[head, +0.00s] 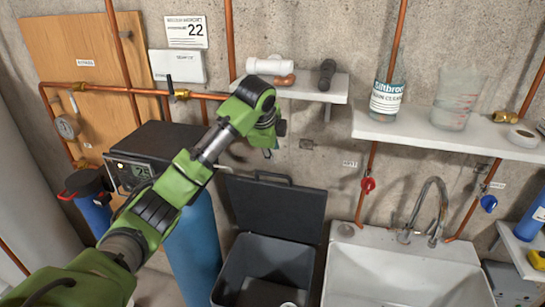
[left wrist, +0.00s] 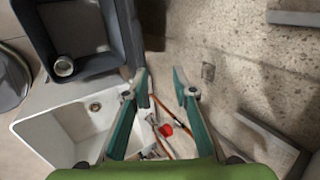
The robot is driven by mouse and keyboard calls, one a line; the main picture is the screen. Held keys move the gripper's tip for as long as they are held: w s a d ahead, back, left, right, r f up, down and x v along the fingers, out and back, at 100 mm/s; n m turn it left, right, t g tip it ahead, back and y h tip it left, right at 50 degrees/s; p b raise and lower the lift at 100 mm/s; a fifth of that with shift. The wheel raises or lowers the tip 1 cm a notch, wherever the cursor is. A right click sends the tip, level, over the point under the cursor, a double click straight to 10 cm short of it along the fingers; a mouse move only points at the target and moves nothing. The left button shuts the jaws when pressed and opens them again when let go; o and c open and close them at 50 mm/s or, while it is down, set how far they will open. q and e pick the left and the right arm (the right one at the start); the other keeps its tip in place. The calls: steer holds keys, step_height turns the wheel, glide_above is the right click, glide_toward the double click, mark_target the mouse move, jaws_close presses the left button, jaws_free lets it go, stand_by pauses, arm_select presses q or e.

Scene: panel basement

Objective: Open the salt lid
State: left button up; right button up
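The dark grey salt lid (head: 277,208) stands raised, leaning back at the rear edge of the open salt bin (head: 228,285). A round pale cylinder (head: 288,304) shows inside the bin. In the left wrist view the open bin (left wrist: 45,35) is at the upper left with the cylinder (left wrist: 63,66) in it, and the lid (left wrist: 128,35) shows edge-on beside it. My left gripper (head: 270,148) is above the lid and apart from it, in front of the wall. Its two fingers (left wrist: 161,78) are spread with nothing between them. My right gripper is not in view.
A white sink (head: 400,275) with a tap stands right of the bin. A blue tank (head: 192,240) stands left of it. A small shelf (head: 325,92) and a longer shelf (head: 450,138) jut from the wall. Copper pipes and a red valve (head: 368,185) are nearby.

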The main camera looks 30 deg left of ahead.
arm_select(q)
step_height(320, 180, up, 7)
stand_by(0.8)
